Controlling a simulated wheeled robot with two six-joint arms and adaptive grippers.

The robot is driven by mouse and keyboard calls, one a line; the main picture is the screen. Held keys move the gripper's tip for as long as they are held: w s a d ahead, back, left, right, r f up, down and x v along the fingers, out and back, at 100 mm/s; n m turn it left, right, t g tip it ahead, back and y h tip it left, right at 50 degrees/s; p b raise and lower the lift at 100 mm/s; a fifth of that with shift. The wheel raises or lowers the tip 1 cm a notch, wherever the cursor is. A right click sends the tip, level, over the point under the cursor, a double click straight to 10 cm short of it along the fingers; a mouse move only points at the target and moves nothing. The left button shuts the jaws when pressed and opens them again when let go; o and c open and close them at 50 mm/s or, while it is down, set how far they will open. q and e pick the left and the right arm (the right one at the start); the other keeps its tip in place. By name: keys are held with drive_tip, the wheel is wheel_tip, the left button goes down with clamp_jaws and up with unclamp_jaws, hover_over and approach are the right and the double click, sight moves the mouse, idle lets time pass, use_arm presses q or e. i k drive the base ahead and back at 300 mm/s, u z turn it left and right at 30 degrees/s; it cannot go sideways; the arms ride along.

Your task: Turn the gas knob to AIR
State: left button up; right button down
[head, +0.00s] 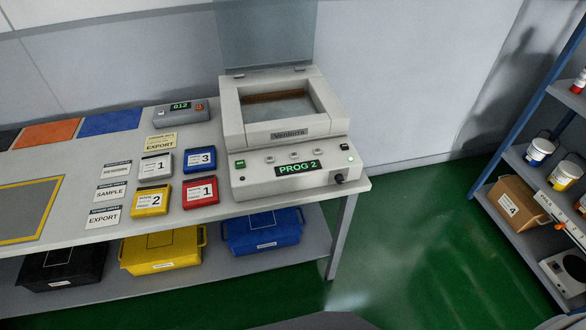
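A white benchtop machine (290,184) with an open clear lid (265,35) stands at the right end of the table. Several round buttons and a green-lit switch (240,164) are also on the panel. Neither of my grippers is in view.
Coloured numbered boxes, such as a red one (201,191), and label cards lie left of the machine. Black, yellow (160,250) and blue bins stand on the lower shelf. A blue-framed rack (520,150) stands at right. Green floor between is clear.

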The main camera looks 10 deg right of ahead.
sight(339, 178)
drive_tip(key=k, duration=1)
drive_tip(key=z, duration=2.2)
drive_tip(key=i, duration=1.8)
drive_tip(key=u, duration=1.55)
